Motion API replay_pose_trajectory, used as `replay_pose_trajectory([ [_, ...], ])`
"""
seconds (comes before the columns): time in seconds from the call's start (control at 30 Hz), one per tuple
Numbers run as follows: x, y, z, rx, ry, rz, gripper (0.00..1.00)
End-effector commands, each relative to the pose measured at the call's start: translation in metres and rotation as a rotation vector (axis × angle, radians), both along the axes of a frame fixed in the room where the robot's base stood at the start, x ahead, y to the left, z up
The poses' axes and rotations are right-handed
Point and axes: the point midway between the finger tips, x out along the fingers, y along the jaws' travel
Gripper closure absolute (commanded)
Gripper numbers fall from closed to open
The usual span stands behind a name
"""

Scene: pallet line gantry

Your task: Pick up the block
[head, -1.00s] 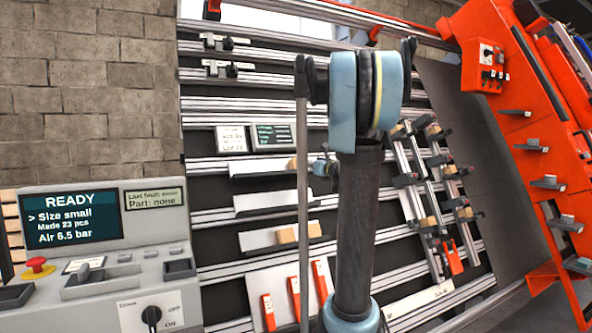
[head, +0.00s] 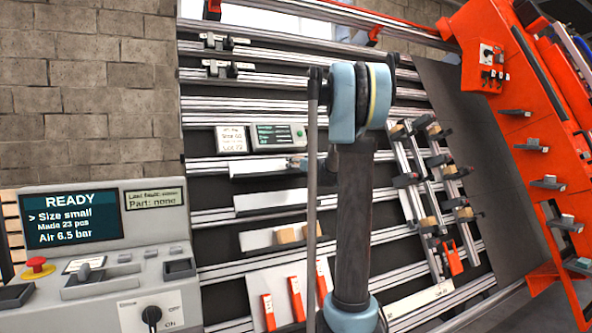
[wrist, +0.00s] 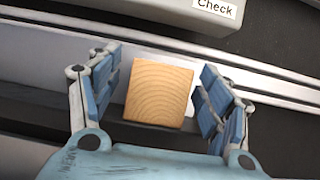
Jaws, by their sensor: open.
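A light wooden block (wrist: 158,94) with curved end grain lies between the two fingers of my gripper (wrist: 160,88) in the wrist view. The blue-padded fingers are spread, with a narrow gap on each side of the block. The block rests at a pale shelf (wrist: 50,52). In the head view the gripper (head: 299,163) is at the right end of the upper white shelf (head: 262,169), partly hidden by my arm. I cannot make out the block there.
A grey box with a "Check" label (wrist: 215,7) sits just above the block. Orange-red tools (head: 297,297) stand below. A control panel (head: 95,270) is at left, metal rails with clamps (head: 432,185) at right.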

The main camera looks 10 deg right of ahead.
Motion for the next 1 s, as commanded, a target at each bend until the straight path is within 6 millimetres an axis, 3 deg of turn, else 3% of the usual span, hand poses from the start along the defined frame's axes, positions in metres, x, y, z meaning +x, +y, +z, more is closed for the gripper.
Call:
replay_pose_trajectory([
  [0.13, 0.0133, 0.0049, 0.0001, 0.000, 0.000, 0.001, 0.28],
  [0.37, 0.0144, 0.0049, 0.0000, 0.000, 0.000, 0.000, 0.28],
  [0.5, 0.0143, 0.0048, 0.0000, 0.000, 0.000, 0.000, 0.60],
  [0.6, 0.0143, 0.0047, 0.0000, 0.000, 0.000, 0.000, 0.77],
  [0.7, 0.0142, 0.0047, 0.0001, 0.000, 0.000, 0.000, 0.81],
  [1.0, 0.0114, 0.0038, 0.0027, 0.000, 0.000, 0.000, 0.81],
])
